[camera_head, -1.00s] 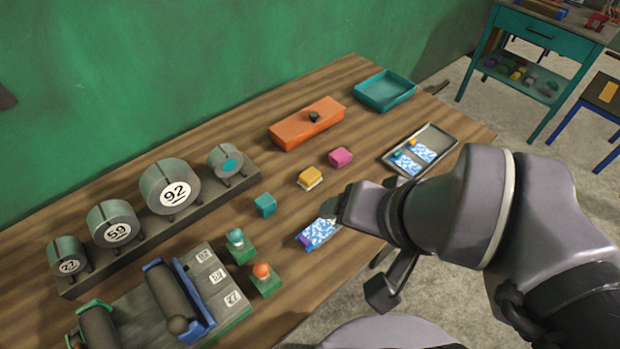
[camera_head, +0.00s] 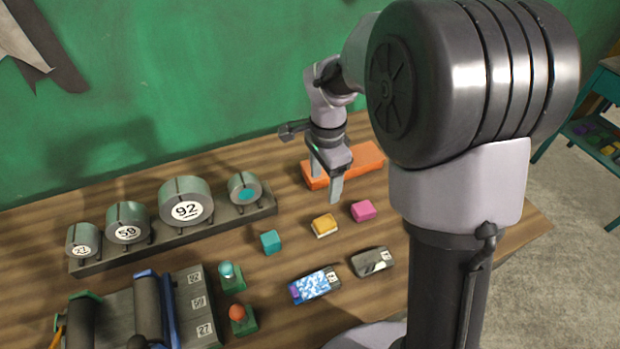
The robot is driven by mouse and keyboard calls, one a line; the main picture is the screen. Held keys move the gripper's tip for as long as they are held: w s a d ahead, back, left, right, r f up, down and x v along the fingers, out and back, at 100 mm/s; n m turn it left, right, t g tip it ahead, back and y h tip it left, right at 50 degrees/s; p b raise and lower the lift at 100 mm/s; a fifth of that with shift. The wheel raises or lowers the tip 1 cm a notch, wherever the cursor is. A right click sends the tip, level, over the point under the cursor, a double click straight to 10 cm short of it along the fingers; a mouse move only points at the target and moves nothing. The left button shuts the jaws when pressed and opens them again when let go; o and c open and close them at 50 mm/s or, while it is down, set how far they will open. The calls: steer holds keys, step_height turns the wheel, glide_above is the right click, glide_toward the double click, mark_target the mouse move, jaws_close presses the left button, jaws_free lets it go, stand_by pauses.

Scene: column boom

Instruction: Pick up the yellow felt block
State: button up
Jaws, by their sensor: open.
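The yellow felt block (camera_head: 324,224) lies on the wooden table, with a pale layer along its lower edge. A teal block (camera_head: 270,242) is to its left and a pink block (camera_head: 363,210) to its right. My gripper (camera_head: 325,190) points down above the table, behind the yellow block in the picture and in front of the orange box. It is open and empty, apart from the block. My own arm covers the right part of the table.
An orange box (camera_head: 369,160) stands behind the gripper. Green stands with a teal knob (camera_head: 229,273) and an orange knob (camera_head: 238,314) are front left.

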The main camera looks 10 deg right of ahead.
steer(key=b, duration=0.4)
glide_above(325, 221)
steer(key=f, duration=1.1)
steer(key=shift+w+a, duration=0.1)
steer(key=shift+a, duration=0.25)
steer(key=f+b, duration=0.1)
steer(key=f, duration=0.1)
steer(key=f+b, duration=0.2)
steer(key=f, duration=0.1)
steer(key=shift+d+f, duration=0.3)
steer(key=shift+r, duration=0.15)
steer(key=shift+c, duration=0.5)
jaws_close()
